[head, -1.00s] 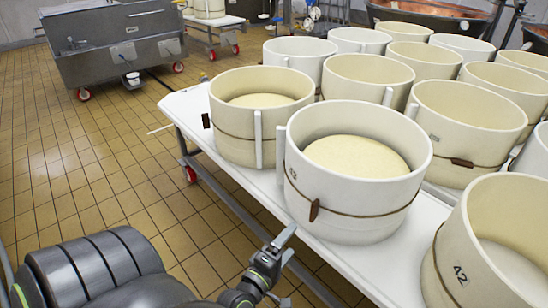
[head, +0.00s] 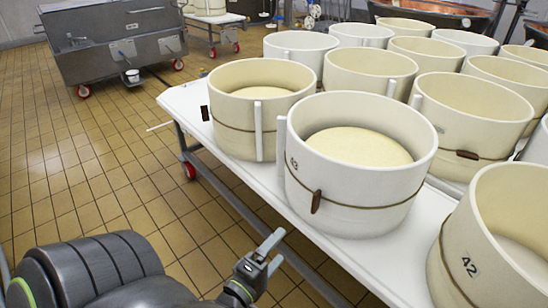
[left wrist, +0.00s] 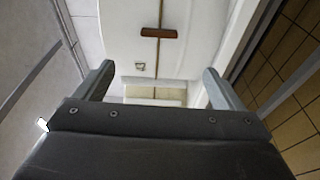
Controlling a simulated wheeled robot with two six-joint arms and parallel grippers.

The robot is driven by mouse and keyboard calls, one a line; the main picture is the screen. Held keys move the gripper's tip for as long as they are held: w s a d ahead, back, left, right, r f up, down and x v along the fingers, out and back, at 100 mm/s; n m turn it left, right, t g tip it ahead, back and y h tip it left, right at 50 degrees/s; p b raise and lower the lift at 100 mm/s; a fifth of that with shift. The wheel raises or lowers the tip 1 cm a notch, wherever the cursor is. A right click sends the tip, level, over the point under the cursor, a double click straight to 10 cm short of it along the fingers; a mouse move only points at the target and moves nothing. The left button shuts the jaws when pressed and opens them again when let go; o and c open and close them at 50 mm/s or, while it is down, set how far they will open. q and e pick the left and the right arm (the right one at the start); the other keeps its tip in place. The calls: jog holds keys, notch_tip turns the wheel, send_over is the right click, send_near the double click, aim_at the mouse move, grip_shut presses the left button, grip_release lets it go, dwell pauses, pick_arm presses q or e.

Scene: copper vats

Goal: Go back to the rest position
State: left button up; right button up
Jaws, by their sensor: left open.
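My left gripper (head: 270,255) is in the lower middle of the head view, just off the near edge of the white table (head: 400,258). It is open and holds nothing. In the left wrist view its two fingers (left wrist: 154,88) stand wide apart. Beyond them is a white mould wall with a cord and a brown toggle (left wrist: 159,33). My right gripper is not in view.
Several round moulds fill the table, among them one with cheese (head: 262,95) and one at the right edge (head: 480,262). A grey steel tank (head: 112,45) on red wheels stands at the back left. The tiled floor (head: 90,180) at left is clear. Copper vats (head: 435,14) are behind.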

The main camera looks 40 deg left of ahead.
pick_arm(q)
jog(key=shift+s, duration=0.15)
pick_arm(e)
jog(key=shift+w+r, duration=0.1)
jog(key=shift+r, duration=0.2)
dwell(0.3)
